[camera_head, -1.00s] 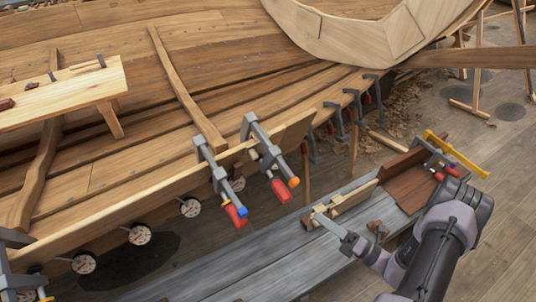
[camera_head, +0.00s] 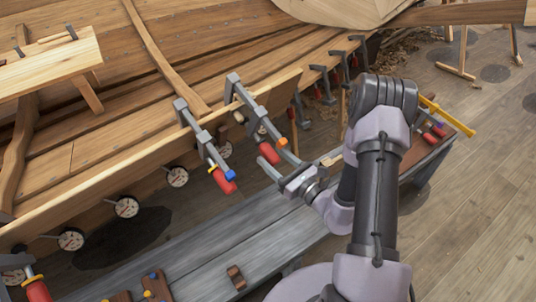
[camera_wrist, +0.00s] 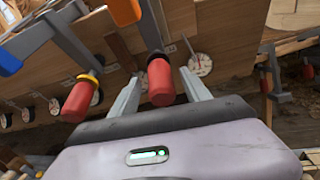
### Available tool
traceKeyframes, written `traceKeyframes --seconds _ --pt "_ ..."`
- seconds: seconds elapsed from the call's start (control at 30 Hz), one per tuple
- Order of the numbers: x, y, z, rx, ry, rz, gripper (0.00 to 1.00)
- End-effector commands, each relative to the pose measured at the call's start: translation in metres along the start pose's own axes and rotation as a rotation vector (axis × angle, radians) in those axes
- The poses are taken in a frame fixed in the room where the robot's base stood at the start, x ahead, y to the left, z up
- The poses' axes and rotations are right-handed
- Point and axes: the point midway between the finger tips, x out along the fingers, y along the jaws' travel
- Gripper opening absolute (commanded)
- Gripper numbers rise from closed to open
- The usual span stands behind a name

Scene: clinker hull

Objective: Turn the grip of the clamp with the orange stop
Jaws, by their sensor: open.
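The clamp with the orange stop (camera_head: 283,142) hangs on the hull's plank edge in the head view, with its red grip (camera_head: 268,154) pointing down. My gripper (camera_head: 284,172) is just below this grip, with its fingers open. In the wrist view, a red grip (camera_wrist: 160,82) with a dark collar stands between my two open fingers (camera_wrist: 158,92), with gaps at both sides. An orange stop (camera_wrist: 57,5) shows at the top left there. Whether the fingertips reach past the grip's end is hard to tell.
The neighbouring clamp with the blue stop (camera_head: 231,175) hangs close on the left; its yellow-collared red grip (camera_wrist: 80,98) is just outside my left finger. Several round dials (camera_head: 126,207) line the hull below the edge. A grey bench (camera_head: 210,262) lies beneath.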

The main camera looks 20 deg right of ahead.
Motion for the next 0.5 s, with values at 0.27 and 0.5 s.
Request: traceKeyframes --seconds 0.27,0.5 --pt "0.027 0.0 0.0 0.0 0.001 0.0 0.56" --pt "0.027 -0.001 0.0 0.001 0.001 0.0 0.54"
